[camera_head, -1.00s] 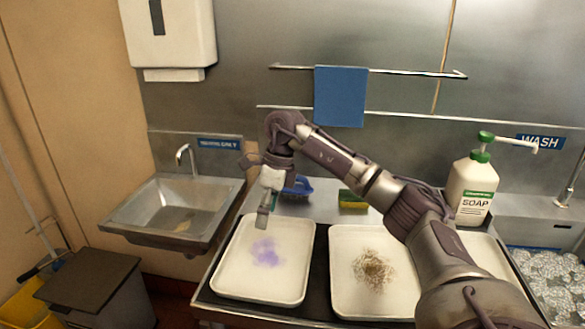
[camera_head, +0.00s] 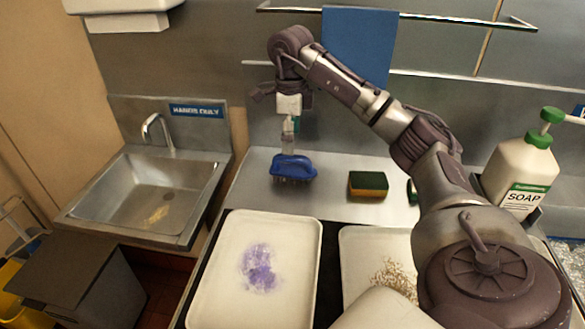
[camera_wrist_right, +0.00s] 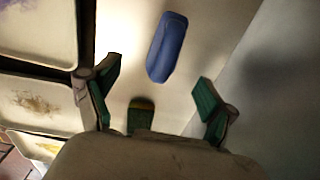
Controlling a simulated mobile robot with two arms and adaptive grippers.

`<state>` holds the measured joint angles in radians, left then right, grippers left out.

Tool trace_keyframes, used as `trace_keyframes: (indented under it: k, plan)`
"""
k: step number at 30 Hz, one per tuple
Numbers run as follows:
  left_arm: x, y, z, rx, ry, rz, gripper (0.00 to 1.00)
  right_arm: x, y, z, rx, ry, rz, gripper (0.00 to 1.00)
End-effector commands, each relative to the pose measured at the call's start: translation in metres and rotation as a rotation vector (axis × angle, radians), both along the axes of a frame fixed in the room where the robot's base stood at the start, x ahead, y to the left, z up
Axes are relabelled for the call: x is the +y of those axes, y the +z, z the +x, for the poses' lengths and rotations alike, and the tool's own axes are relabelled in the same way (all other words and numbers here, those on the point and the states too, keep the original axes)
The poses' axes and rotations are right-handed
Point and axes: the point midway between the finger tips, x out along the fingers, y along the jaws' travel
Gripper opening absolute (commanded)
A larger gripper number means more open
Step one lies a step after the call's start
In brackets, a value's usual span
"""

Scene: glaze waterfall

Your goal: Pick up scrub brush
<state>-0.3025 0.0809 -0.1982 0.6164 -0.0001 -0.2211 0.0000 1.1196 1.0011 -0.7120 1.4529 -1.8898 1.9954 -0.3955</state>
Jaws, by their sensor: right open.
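The scrub brush (camera_head: 293,168) is blue with bristles facing down. It lies on the steel counter behind the left tray. In the right wrist view the blue brush (camera_wrist_right: 167,47) lies beyond the open fingers, near the top middle. My right gripper (camera_head: 289,145) hangs close above or just behind the brush in the head view. In the right wrist view my right gripper (camera_wrist_right: 156,85) is open, its green-padded fingers spread with nothing between the tips. The brush looks untouched. My left gripper is out of view.
A yellow-green sponge (camera_head: 368,185) lies right of the brush. The left tray (camera_head: 222,275) holds a purple stain; the middle tray (camera_head: 352,240) holds a brownish patch. A soap bottle (camera_head: 520,175) stands right. A blue cloth (camera_head: 357,50) hangs on the rail behind. A sink (camera_head: 150,195) is left.

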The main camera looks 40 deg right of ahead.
Motion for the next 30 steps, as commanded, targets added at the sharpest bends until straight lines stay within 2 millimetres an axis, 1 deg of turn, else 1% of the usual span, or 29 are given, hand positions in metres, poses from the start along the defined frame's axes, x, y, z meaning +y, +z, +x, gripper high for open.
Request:
trace_keyframes:
  k: [1, 3, 6, 13, 18, 21, 24, 30]
  plan:
    - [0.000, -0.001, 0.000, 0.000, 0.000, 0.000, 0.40, 0.000, -0.012, -0.001, 0.005, 0.001, 0.000, 0.84]
    - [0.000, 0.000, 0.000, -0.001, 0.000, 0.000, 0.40, 0.000, -0.023, -0.001, 0.004, 0.000, 0.000, 0.84]
    - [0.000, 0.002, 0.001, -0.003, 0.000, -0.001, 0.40, -0.001, -0.036, 0.000, 0.002, 0.000, 0.000, 0.84]
    - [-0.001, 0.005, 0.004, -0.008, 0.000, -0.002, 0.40, -0.002, -0.052, 0.000, 0.002, 0.000, 0.001, 0.84]
    - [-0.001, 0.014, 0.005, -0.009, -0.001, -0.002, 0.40, -0.008, -0.076, 0.002, 0.004, 0.000, 0.002, 0.84]
    - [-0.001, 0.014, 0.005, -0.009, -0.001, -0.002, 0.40, -0.008, -0.090, 0.002, 0.001, 0.001, 0.002, 0.84]
    - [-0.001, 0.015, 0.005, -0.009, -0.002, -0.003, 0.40, -0.008, -0.096, 0.003, 0.000, 0.001, 0.001, 0.84]
    - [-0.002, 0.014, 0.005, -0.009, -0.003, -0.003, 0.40, -0.008, -0.097, 0.003, -0.002, 0.001, 0.001, 0.84]
